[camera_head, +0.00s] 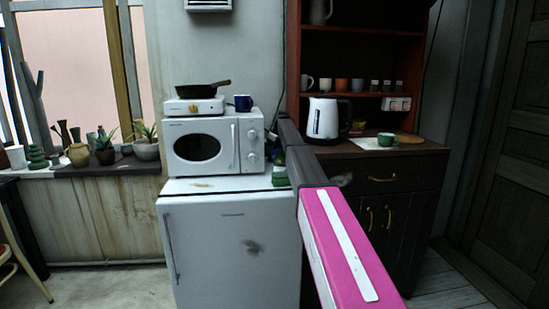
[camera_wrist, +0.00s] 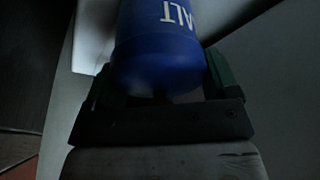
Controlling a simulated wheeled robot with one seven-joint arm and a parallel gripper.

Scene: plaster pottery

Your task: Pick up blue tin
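The blue tin (camera_wrist: 158,45) fills the upper middle of the wrist view, with white letters reading "ALT" and its rounded end toward my palm. My gripper (camera_wrist: 160,72) has one green finger on each side of the tin, close against it. The dim wrist view does not show whether the fingers press on it or leave a narrow gap. In the head view, a green part of my gripper (camera_head: 281,179) shows at the right end of the white fridge top, beside the microwave. My arm hides most of that spot, and I cannot make out the tin clearly there.
The white microwave (camera_head: 213,147) stands on the fridge (camera_head: 230,245), left of my gripper. Right of my arm, a kettle (camera_head: 323,119) and green cup (camera_head: 388,140) stand on the cabinet.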

